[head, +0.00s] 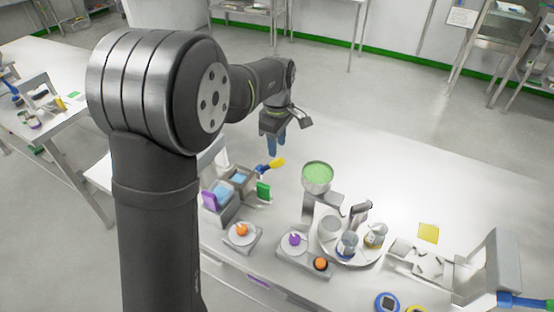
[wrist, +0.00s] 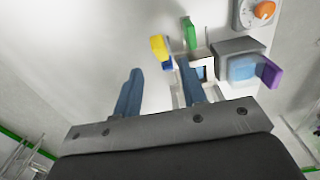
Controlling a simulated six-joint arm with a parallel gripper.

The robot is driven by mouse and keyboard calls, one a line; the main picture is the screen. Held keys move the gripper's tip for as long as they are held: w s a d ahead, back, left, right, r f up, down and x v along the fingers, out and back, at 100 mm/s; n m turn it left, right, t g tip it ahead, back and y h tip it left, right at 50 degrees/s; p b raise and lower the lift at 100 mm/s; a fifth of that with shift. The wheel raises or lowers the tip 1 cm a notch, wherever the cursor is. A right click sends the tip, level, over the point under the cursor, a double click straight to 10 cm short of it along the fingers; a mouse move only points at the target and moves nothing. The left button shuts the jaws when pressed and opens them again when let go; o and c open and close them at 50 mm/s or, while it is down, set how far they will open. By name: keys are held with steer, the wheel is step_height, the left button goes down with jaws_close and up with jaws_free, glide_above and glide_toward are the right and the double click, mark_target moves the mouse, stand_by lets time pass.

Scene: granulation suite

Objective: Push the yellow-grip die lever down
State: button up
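The yellow-grip die lever (head: 277,162) sticks out from the back of a grey boxy station (head: 226,212) on the table, its arm blue near the yellow end. In the wrist view the yellow grip (wrist: 158,46) shows beyond the fingertips, between their lines. My gripper (head: 275,145) is above the table behind the lever, with blue fingers pointing down. In the wrist view my gripper (wrist: 161,68) has its fingers apart with nothing between them. It looks apart from the lever; the exact height gap cannot be told.
A green paddle (head: 264,192) and a purple paddle (head: 211,201) stand on the same station. A bowl of green powder (head: 317,175) stands to the right. An orange knob (head: 241,230) sits in front. The table behind the bowl is clear.

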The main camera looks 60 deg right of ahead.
mark_target(277, 159)
step_height(277, 159, down, 7)
steer(key=shift+r, duration=0.1)
stand_by(0.3)
jaws_close()
